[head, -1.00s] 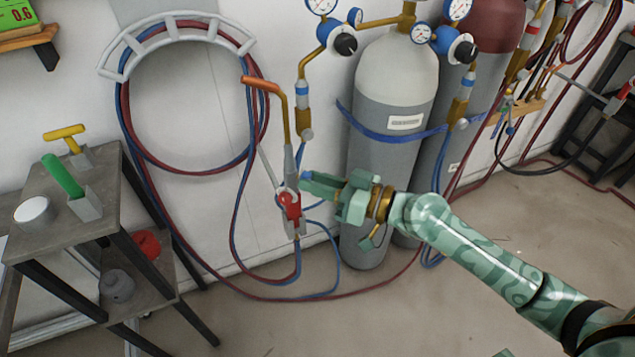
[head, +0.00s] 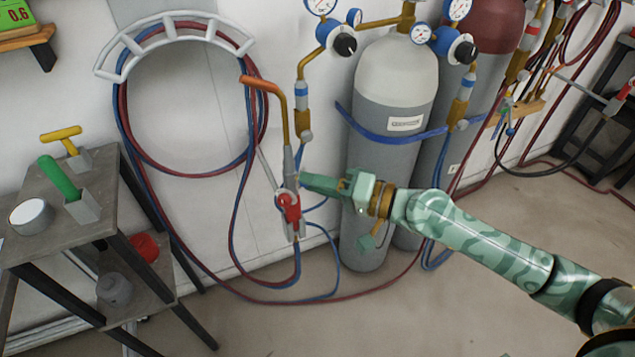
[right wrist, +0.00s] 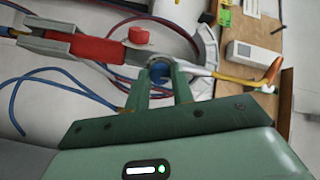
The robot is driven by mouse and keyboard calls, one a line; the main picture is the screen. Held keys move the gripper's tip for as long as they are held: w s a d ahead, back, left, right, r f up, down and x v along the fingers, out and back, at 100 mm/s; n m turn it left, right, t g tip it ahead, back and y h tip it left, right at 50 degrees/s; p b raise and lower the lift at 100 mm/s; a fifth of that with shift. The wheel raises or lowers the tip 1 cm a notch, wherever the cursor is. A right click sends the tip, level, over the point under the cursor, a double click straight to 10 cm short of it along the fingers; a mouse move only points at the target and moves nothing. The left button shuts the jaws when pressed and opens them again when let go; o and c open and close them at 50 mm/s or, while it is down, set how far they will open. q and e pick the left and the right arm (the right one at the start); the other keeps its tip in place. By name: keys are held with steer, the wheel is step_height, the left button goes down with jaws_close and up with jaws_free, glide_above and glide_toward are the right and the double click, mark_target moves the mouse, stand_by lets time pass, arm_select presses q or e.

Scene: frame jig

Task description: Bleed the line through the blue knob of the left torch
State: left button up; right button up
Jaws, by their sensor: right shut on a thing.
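The left torch (head: 290,206) hangs upright by the wall, with a grey and red body, a brass neck and an orange tip. It also shows in the right wrist view, where its red body (right wrist: 88,48) lies sideways. Its blue knob (right wrist: 159,72) sits between the fingertips of my right gripper (right wrist: 161,80), which is shut on it. A red knob (right wrist: 138,35) stands beside it, apart from the fingers. In the head view my right gripper (head: 308,183) reaches the torch from the right and hides the blue knob. My left gripper is not in view.
Gas cylinders (head: 397,75) with gauges and a blue strap stand behind my right arm. Red and blue hoses loop from a wall rack (head: 170,25). A grey shelf table (head: 45,235) stands at left. Another torch (head: 615,103) is at far right.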

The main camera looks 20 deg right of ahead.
steer(key=shift+m, duration=0.5)
steer(key=o, duration=1)
arm_select(q)
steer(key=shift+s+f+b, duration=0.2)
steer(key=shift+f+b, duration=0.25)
steer(key=shift+b, duration=0.05)
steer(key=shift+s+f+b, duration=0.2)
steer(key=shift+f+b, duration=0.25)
steer(key=shift+b, duration=0.05)
arm_select(e)
steer(key=f+v, duration=0.1)
steer(key=v, duration=1.5)
steer(key=shift+r, duration=0.55)
steer(key=shift+s, duration=0.15)
